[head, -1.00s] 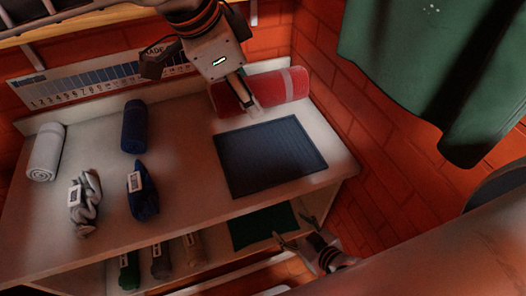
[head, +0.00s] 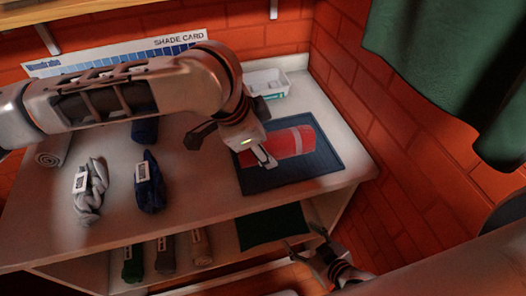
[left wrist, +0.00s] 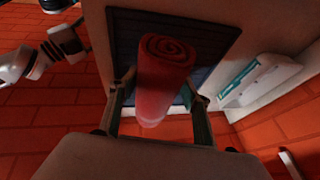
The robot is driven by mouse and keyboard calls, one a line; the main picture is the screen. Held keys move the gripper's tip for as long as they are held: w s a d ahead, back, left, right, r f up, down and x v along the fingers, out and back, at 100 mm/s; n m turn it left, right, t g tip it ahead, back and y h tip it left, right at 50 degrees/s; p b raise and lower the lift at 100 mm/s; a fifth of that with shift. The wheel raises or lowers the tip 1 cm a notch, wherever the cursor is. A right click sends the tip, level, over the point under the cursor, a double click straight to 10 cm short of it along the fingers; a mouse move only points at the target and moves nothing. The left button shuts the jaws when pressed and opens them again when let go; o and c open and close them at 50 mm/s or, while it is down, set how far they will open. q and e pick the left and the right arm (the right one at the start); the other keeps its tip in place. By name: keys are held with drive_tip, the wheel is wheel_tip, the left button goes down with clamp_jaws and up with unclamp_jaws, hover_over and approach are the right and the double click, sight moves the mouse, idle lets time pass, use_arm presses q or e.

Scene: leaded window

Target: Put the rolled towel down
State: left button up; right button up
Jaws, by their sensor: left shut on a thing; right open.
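The red rolled towel (head: 292,143) with a pale stripe is over the dark blue mat (head: 262,181) on the white bench top. My left gripper (head: 267,158) is shut on the towel. In the left wrist view, the towel (left wrist: 165,80) is between the two fingers, its spiral end facing up the picture, with the mat (left wrist: 125,35) behind it. I cannot tell whether the towel touches the mat. My right gripper (head: 305,243) is open and empty, low beside the lower shelf, away from the towel.
A white tray (head: 283,88) stands behind the mat. Twisted grey (head: 90,190) and blue (head: 150,185) skeins lie left of it. A white roll (head: 52,150) and blue roll (head: 145,130) are partly behind my left arm. A green cloth (head: 480,70) hangs at right.

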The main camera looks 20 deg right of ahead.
use_arm(q)
wheel_tip(320, 180, down, 3)
drive_tip(key=shift+r, duration=0.2)
drive_tip(key=o, duration=1.1)
